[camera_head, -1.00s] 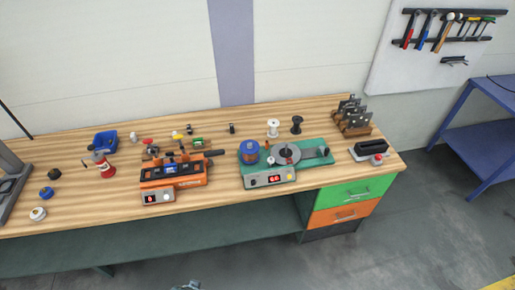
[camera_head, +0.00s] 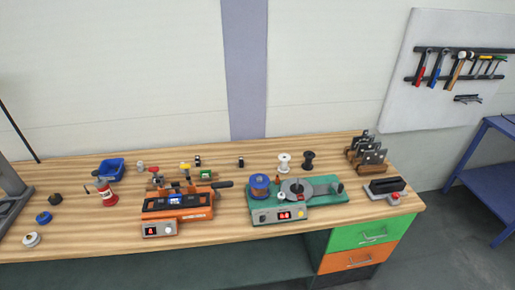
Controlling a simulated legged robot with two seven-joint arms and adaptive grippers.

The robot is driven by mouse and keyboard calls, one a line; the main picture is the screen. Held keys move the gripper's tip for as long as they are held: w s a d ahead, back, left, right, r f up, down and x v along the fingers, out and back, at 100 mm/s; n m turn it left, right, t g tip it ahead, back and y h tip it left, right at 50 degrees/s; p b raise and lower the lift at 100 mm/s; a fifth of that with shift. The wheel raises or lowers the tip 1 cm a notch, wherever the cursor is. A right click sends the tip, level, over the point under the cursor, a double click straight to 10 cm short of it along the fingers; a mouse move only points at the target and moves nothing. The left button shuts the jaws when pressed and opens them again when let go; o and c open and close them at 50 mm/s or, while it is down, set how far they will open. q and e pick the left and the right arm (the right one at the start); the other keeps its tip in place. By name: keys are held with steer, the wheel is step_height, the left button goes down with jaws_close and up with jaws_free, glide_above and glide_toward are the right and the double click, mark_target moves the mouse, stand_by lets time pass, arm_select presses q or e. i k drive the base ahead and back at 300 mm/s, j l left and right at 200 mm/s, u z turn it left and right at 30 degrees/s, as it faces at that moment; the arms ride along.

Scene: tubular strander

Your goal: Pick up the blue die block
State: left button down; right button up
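I cannot tell for sure which item is the blue die block. A small dark blue rounded piece (camera_head: 44,217) lies at the left end of the bench, between a black piece and a white piece. A small bright blue part (camera_head: 175,199) sits on top of the orange machine (camera_head: 178,213) at the middle of the bench. Both are too small to make out their shape. Neither of my grippers is in view.
Small blocks and spools stand near the back.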

mark_target(175, 198)
steer(key=i+j+u, duration=0.1)
steer(key=i+j, duration=0.15)
steer(key=i, duration=0.2)
steer(key=i+j+u, duration=0.15)
steer(key=i, duration=0.3)
steer(key=j, duration=0.1)
